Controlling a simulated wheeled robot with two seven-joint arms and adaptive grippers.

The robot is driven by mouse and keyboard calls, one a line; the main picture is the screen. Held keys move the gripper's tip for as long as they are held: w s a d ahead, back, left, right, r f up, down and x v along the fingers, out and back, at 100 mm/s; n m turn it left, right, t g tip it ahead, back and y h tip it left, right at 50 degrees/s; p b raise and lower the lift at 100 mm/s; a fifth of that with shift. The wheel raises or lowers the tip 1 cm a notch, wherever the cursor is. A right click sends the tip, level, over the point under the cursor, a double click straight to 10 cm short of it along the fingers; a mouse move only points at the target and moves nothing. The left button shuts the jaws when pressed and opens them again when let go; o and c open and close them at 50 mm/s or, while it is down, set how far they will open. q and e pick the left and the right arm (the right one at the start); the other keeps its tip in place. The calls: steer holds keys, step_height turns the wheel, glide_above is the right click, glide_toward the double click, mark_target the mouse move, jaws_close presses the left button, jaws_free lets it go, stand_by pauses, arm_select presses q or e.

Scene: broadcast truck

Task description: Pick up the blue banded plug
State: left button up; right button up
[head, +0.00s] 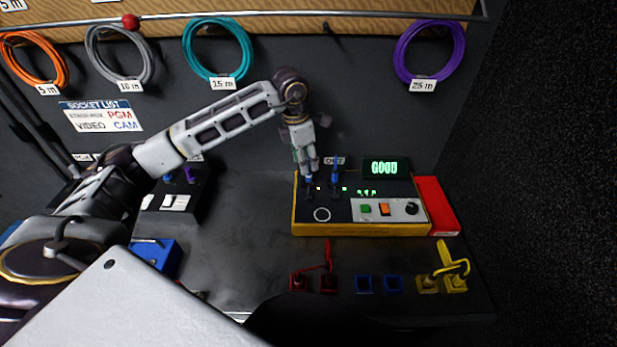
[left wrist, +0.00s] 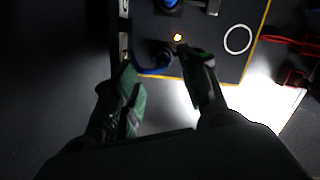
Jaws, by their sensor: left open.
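A blue banded plug (head: 308,181) stands at the left end of the yellow-edged tester box (head: 310,229), and a second blue plug (head: 336,164) stands just right of it. My left gripper (head: 307,171) is directly over the left plug, pointing down. In the left wrist view, my left gripper (left wrist: 163,70) is open, with its fingertips apart on either side of a blue-banded dark plug (left wrist: 157,66). Whether a finger touches it is hard to tell in the dark. My right gripper is not in view.
The tester's display (head: 384,168) reads GOOD. A red block (head: 437,205) adjoins its right side. Red (head: 327,283), blue (head: 364,285) and yellow (head: 455,283) sockets line the front; cables loop from the red and yellow ones. A dark box (head: 178,195) stands left. The bench between is clear.

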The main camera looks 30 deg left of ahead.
mark_target(308, 177)
arm_select(q)
steer(key=shift+f, duration=0.25)
steer(key=shift+f, duration=0.1)
steer(key=shift+w+d+f, duration=0.1)
steer(key=shift+d+f, duration=0.05)
steer(key=shift+f, duration=0.65)
steer(key=shift+w+d+f, duration=0.1)
steer(key=shift+d+f, duration=0.05)
steer(key=shift+f, duration=0.7)
steer(key=shift+w+d+f, duration=0.1)
steer(key=shift+d+f, duration=0.05)
steer(key=shift+f, duration=0.65)
steer(key=shift+s, duration=0.1)
steer(key=shift+c, duration=0.4)
jaws_close()
